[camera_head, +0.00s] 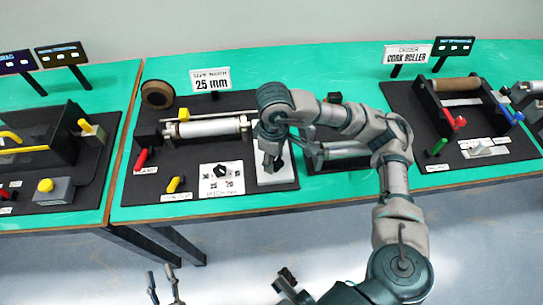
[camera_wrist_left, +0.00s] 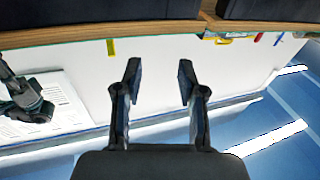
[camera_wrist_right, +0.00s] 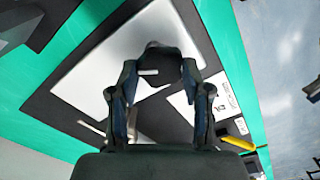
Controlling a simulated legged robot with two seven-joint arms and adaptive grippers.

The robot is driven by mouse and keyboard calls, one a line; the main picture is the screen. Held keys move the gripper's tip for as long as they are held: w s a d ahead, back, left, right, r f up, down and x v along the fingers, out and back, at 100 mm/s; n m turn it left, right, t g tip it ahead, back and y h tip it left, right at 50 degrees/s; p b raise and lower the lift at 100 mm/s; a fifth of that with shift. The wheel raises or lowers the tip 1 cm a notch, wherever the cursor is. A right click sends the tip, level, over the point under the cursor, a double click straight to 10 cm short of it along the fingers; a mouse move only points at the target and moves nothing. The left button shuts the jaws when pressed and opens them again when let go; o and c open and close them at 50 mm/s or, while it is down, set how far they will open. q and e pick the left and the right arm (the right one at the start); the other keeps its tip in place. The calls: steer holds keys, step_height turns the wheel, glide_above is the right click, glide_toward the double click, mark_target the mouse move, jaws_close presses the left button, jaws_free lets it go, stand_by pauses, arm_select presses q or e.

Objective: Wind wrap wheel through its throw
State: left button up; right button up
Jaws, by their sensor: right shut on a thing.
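My right gripper (camera_head: 270,160) is over the white plate (camera_head: 285,178) at the right end of the middle black board. In the right wrist view the right gripper (camera_wrist_right: 158,72) is closed around a dark, rounded part (camera_wrist_right: 158,80) with a small pale bar, which I take for the wrap wheel or its handle. The arm hides most of it in the head view. A pale roller (camera_head: 205,128) lies left of the gripper. My left gripper (camera_head: 165,285) is low in front of the table; its left wrist view (camera_wrist_left: 160,80) shows two parted, empty fingers.
The middle board also carries a red lever (camera_head: 142,158), a yellow lever (camera_head: 174,184), a black dial (camera_head: 220,170) and a brown tape roll (camera_head: 157,94). A "25 mm" sign (camera_head: 211,80) stands behind. Another roller station (camera_head: 447,85) stands at right.

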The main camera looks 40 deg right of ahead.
arm_select(q)
steer(key=shift+s+d+r+t+b, duration=0.1)
steer(key=shift+r+t+b, duration=0.2)
steer(key=shift+r+t, duration=0.45)
arm_select(e)
steer(key=shift+n, duration=1.5)
arm_select(q)
steer(key=shift+r, duration=0.1)
arm_select(e)
steer(key=o, duration=1.1)
steer(key=shift+w, duration=0.1)
steer(key=shift+c, duration=0.2)
steer(key=shift+o, duration=0.5)
arm_select(q)
steer(key=shift+d, duration=0.1)
arm_select(e)
step_height(320, 180, up, 12)
steer(key=shift+d+f, duration=0.15)
